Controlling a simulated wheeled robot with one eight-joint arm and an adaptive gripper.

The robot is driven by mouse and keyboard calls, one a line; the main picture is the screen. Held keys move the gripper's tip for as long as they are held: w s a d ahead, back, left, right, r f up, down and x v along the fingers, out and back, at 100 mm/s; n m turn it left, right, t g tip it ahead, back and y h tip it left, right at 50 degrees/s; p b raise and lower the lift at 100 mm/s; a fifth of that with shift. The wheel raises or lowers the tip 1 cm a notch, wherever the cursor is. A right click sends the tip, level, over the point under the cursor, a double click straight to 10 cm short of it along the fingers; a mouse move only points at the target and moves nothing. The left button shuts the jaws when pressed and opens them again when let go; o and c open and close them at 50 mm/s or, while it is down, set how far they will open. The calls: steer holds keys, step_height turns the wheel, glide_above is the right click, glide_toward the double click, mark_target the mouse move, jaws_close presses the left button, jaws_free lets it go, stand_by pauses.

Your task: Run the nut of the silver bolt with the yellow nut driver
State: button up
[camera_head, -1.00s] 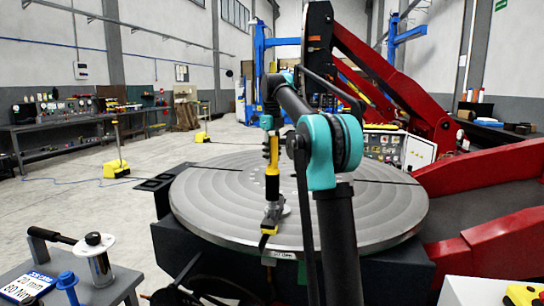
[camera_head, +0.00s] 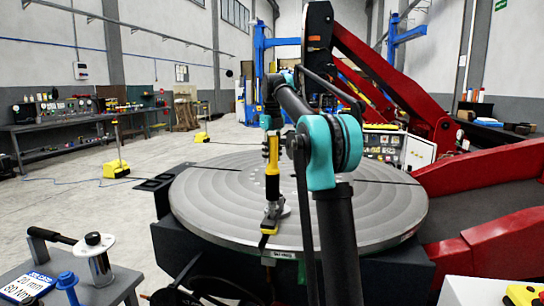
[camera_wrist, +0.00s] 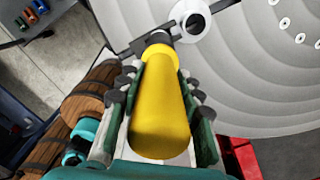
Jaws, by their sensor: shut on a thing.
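My gripper (camera_head: 270,152) is shut on the yellow nut driver (camera_wrist: 160,110). Its yellow handle lies between the finger pads in the wrist view. In the head view the driver (camera_head: 272,166) stands upright with its dark lower end over the near rim of the turntable. A silver, rounded piece (camera_head: 281,210) sits there, beside the driver's lower end. A pale round piece with a dark centre (camera_wrist: 193,23) shows beyond the driver's tip in the wrist view. I cannot clearly make out the silver bolt or its nut, nor whether the driver is seated on it.
The large grey turntable (camera_head: 350,205) is mostly bare. A black and yellow piece (camera_head: 267,234) sits at its near rim. Red arms (camera_head: 480,170) stand at the right. A side table (camera_head: 110,286) at lower left holds a black-handled tool (camera_head: 99,262) and a blue piece (camera_head: 67,282).

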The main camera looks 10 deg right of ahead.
mark_target(272, 171)
stand_by(0.3)
steer(key=shift+f, duration=3.45)
stand_by(3.2)
